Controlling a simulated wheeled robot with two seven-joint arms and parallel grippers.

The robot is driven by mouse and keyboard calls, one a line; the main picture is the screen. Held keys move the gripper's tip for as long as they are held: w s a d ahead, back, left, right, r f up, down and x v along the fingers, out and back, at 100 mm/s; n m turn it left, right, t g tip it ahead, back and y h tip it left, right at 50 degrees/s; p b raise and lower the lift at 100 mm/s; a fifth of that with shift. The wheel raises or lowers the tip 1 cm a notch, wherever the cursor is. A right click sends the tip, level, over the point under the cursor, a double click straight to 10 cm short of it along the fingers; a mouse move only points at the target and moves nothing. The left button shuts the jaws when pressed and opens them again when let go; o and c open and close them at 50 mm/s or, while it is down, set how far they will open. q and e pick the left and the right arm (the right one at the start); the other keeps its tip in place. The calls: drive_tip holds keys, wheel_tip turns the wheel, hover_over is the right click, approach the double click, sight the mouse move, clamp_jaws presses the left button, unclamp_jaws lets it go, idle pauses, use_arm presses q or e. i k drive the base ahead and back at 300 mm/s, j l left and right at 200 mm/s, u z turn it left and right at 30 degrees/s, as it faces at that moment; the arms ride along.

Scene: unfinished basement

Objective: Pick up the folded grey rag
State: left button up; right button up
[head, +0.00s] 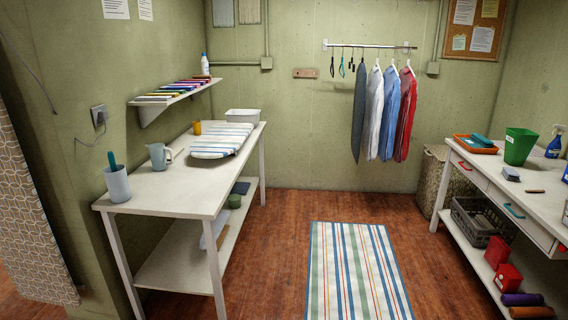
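I cannot make out a folded grey rag for certain. A small grey-blue item (511,174) lies on the right-hand table, in front of the green bin; it is too small to tell whether it is cloth. A dark, flat, folded-looking item (241,187) lies on the lower shelf of the left-hand table, and its colour looks more blue than grey. Neither of my grippers is in view.
The left table (177,193) holds a cup, a jug, a striped board and a white basin. The right table (480,163) holds an orange tray (463,142), a green bin (519,146) and bottles. A striped rug (357,270) covers open floor between them.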

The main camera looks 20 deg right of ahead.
sight(510, 174)
drive_tip(key=i+l+z, duration=0.15)
drive_tip(key=i+z, duration=0.8)
drive_tip(key=i+j+z, duration=0.15)
drive_tip(key=i+z, duration=1.1)
drive_tip(key=i+j+z, duration=0.1)
drive_tip(key=i, duration=0.45)
drive_tip(key=i+j+z, duration=0.1)
drive_tip(key=i, duration=0.4)
drive_tip(key=i+j, duration=0.15)
drive_tip(key=i, duration=0.4)
drive_tip(key=i+j+z, duration=0.15)
drive_tip(key=i, duration=0.35)
